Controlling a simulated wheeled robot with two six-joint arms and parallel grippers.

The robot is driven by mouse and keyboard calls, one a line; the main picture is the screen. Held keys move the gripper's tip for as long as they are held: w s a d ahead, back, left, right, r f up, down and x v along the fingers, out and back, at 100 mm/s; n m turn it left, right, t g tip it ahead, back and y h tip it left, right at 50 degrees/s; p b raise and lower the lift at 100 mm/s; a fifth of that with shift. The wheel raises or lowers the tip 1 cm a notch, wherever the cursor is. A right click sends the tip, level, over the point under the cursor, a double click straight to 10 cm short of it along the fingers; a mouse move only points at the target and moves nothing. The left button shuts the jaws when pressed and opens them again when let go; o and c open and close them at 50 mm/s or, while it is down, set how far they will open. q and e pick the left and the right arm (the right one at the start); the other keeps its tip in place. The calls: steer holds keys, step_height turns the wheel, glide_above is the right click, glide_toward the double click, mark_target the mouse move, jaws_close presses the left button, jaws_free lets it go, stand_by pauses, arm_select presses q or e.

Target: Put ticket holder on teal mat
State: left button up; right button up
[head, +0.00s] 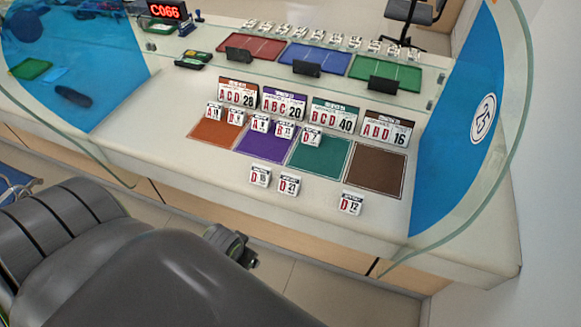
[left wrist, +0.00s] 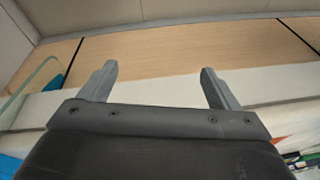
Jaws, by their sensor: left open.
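The teal mat (head: 322,160) lies on the counter between the purple mat (head: 252,148) and the brown mat (head: 376,172). A small white ticket holder marked D 7 (head: 311,137) stands at its back left part. Three more small ticket holders stand in front of the mats: D 15 (head: 260,176), D 21 (head: 289,184) and D 12 (head: 351,203). Several others stand around the orange mat (head: 206,133) and purple mat. My left gripper (left wrist: 160,82) is open and empty in the left wrist view, with the counter's wooden front beyond it. My right gripper is not in view.
Large signs stand behind the mats, including BCD 40 (head: 334,116) behind the teal one. Farther back are red, blue and green trays (head: 385,70) with black stands. Curved glass panels (head: 505,130) edge the counter. The counter's front strip is mostly clear.

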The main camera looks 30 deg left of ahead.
arm_select(q)
steer(key=w+r+p, duration=0.1)
steer(key=w+r, duration=0.3)
steer(key=r, duration=0.4)
step_height(320, 180, up, 11)
steer(key=n+g+h, duration=0.1)
steer(key=n+g, duration=0.1)
steer(key=g, duration=0.1)
glide_above(290, 179)
steer(key=f+b, duration=0.5)
steer(key=f, duration=0.1)
steer(key=f+b, duration=0.5)
steer(key=b, duration=0.1)
steer(key=shift+w+d+f, duration=0.1)
steer(key=shift+d+f, duration=0.1)
steer(key=shift+f, duration=0.2)
steer(key=shift+a+f+b, duration=0.1)
steer(key=shift+f+b, duration=0.7)
steer(key=shift+b, duration=0.15)
steer(key=shift+a+f, duration=0.1)
steer(key=shift+f, duration=1.65)
steer(key=shift+c, duration=0.3)
